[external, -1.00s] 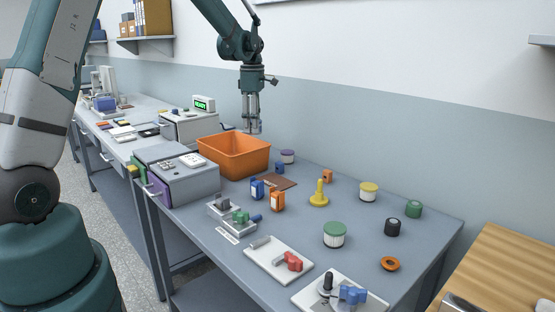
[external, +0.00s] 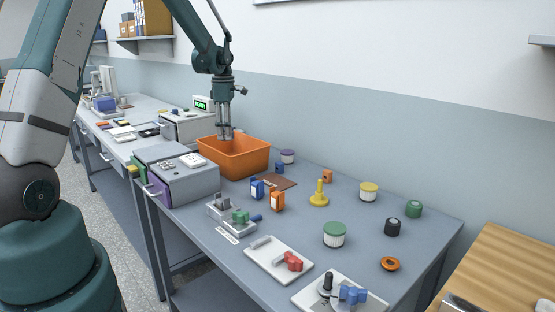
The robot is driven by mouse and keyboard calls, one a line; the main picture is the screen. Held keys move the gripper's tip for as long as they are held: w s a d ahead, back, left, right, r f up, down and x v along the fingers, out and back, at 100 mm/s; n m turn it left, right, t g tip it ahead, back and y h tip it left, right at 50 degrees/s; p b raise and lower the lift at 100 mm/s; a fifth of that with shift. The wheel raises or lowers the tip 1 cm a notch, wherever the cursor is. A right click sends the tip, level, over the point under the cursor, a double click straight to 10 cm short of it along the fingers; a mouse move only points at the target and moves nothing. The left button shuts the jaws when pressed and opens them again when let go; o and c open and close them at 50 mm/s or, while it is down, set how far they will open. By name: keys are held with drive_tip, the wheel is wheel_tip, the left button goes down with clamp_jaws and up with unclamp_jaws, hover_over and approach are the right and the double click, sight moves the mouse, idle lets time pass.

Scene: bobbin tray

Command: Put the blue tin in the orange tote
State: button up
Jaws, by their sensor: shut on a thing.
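The orange tote (external: 243,163) stands open-topped at the back left of the grey bench, beside the grey instrument box. My gripper (external: 225,137) points straight down over the tote's left part, with its fingertips at about the height of the back rim. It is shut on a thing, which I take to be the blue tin. The tin itself is too small and too hidden by the fingers and the tote's rim to make out. The inside floor of the tote is out of sight.
A blue box (external: 257,188) and an orange box (external: 278,201) stand in front of the tote. Several tins and fixtures spread across the bench to the right.

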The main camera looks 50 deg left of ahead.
drive_tip(key=shift+f, duration=0.1)
idle(0.3)
drive_tip(key=shift+f, duration=3.1)
drive_tip(key=shift+f, duration=0.1)
drive_tip(key=shift+f, duration=1.75)
drive_tip(key=shift+f+b, duration=0.15)
drive_tip(key=shift+b, duration=0.2)
drive_tip(key=o, duration=0.9)
drive_tip(key=shift+o, duration=0.3)
wheel_tip(320, 180, up, 12)
drive_tip(key=shift+r+p, duration=0.15)
drive_tip(key=shift+p, duration=0.25)
